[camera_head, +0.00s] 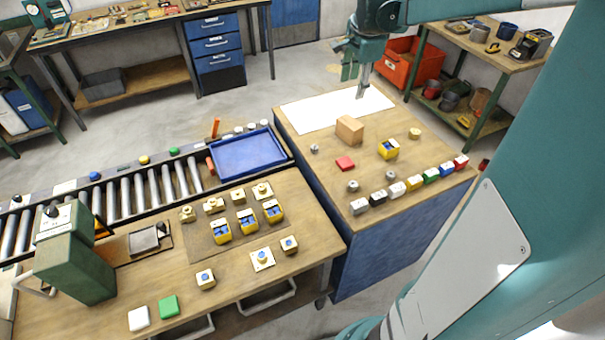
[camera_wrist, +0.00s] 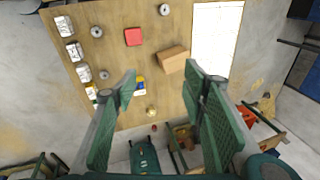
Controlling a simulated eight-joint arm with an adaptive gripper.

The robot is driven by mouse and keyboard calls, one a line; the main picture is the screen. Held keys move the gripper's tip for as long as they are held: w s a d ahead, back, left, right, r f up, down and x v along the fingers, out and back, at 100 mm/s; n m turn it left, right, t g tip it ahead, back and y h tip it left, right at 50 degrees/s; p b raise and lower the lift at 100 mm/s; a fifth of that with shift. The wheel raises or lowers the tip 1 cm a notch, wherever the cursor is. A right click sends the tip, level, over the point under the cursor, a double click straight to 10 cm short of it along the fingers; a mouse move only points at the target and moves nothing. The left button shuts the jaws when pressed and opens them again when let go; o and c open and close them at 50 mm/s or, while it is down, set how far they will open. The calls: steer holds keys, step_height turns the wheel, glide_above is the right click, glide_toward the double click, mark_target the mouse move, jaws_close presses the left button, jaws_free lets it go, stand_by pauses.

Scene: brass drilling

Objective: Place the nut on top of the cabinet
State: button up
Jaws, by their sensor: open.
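The blue cabinet with a wooden top (camera_head: 325,170) stands at centre right; its top fills much of the wrist view (camera_wrist: 112,20). Small grey ring-shaped pieces that look like nuts lie on it: one at the left (camera_head: 314,148), one near the front (camera_head: 353,186) and one by the block row (camera_head: 391,173). A round brass-coloured piece (camera_head: 415,133) lies toward the right edge and shows in the wrist view (camera_wrist: 152,112). I cannot tell which piece is the task's nut. My gripper (camera_head: 361,90) is open above the cabinet's far side; its spread fingers (camera_wrist: 160,85) hold nothing.
A workbench (camera_head: 190,290) with brass parts, a roller conveyor (camera_head: 130,195) and a blue tray (camera_head: 248,153) stand left.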

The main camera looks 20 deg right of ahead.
steer(key=s+a+f+n+t, duration=0.1)
steer(key=s+a+n+t, duration=0.1)
steer(key=s+a+n, duration=0.7)
steer(key=s+a+f+n+t+y, duration=0.1)
steer(key=s+a+f+n+t, duration=0.1)
steer(key=s+a+n, duration=0.8)
steer(key=s+a, duration=0.6)
steer(key=a, duration=0.4)
steer(key=shift+a, duration=0.35)
